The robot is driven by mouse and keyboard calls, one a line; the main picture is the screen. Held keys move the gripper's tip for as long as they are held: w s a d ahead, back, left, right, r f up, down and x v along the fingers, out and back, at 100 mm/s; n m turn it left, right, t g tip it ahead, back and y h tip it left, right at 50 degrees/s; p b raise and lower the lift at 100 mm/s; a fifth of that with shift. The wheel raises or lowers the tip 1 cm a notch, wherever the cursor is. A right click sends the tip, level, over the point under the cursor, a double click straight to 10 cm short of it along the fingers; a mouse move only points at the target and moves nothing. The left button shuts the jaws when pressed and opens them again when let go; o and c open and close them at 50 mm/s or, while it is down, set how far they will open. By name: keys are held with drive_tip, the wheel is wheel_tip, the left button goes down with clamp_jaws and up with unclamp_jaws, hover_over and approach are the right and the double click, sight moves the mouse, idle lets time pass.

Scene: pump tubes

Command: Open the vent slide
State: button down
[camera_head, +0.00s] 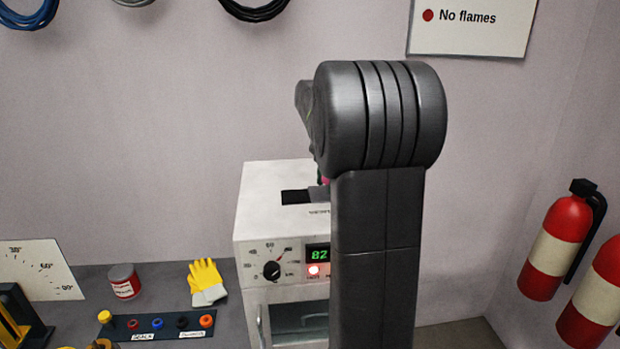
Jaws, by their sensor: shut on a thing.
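The white oven-like box (268,215) stands on the bench against the wall, its top partly covered by my arm. A dark vent opening (297,196) shows in its top. A grey edge of the vent slide (318,194) lies at the right end of this opening, with a small pink bit (325,181) just above it. The rest of the slide is hidden behind my arm. Only a dark sliver of my gripper (319,175) shows, coming down at the slide; it is shut on the slide there, its fingertips mostly hidden.
The box front has a dial (272,270), a green display reading 82 (317,254) and a lit red lamp (314,270). Left on the bench are a red can (124,284), yellow gloves (206,280) and a dark strip with coloured plugs (157,329). Fire extinguishers (556,240) hang at right.

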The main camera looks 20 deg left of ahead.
drive_tip(key=shift+w+d, duration=0.25)
drive_tip(key=shift+d, duration=0.25)
drive_tip(key=shift+w+d, duration=0.2)
drive_tip(key=shift+d, duration=0.25)
drive_tip(key=shift+a, duration=0.1)
drive_tip(key=c, duration=1.4)
unclamp_jaws()
drive_tip(key=shift+d, duration=0.2)
drive_tip(key=shift+a+r, duration=0.1)
drive_tip(key=shift+r, duration=0.05)
wheel_tip(320, 180, up, 13)
drive_tip(key=s+d, duration=0.1)
drive_tip(key=d, duration=0.1)
drive_tip(key=shift+s+d+r+b, duration=0.15)
drive_tip(key=shift+d+b, duration=0.1)
drive_tip(key=shift+b, duration=0.15)
